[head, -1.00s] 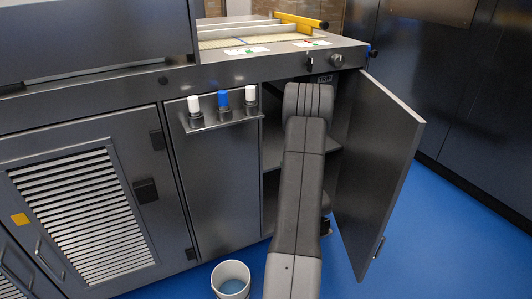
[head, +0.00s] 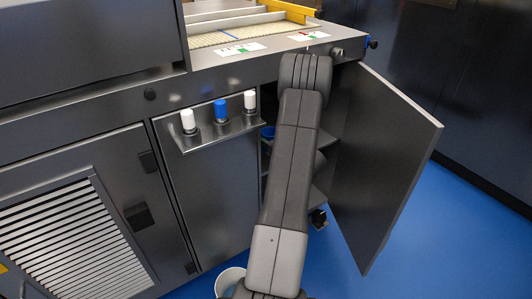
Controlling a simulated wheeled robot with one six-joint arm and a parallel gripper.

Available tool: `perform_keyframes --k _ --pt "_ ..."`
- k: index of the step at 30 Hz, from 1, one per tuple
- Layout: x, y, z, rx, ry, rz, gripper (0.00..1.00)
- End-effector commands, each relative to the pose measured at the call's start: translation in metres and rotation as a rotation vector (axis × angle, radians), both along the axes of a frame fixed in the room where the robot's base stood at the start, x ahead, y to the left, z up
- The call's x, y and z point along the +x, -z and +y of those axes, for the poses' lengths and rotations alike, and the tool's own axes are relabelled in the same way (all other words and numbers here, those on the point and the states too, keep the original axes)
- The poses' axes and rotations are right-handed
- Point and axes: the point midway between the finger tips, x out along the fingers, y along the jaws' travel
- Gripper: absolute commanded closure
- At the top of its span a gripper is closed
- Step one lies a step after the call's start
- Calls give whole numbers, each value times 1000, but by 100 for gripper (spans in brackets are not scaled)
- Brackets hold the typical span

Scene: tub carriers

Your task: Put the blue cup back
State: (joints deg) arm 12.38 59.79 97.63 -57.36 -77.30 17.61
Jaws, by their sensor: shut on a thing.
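A small part of a blue thing (head: 268,132), likely the blue cup, shows inside the open cabinet, at the left edge of my arm. My arm hides the rest of it. My arm reaches up in front of the cabinet opening and bends at the top. My gripper is hidden behind the arm, so its hold on the blue thing cannot be seen. The cabinet shelf (head: 318,196) shows only in part beside the arm. The cabinet door (head: 385,160) stands wide open to the right.
A small rack (head: 240,131) on the panel left of the opening holds a blue-capped piece (head: 221,110) between two white-capped ones. A white bin (head: 228,279) stands on the floor by my arm. The counter (head: 265,68) is above. Blue floor (head: 450,230) is free at right.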

Motion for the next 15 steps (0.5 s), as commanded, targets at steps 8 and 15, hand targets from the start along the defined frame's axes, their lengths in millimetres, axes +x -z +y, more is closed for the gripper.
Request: perform_keyframes --k 8,15 --pt "0 38 0 1 1 1 76" --pt "0 63 0 1 0 -1 76"
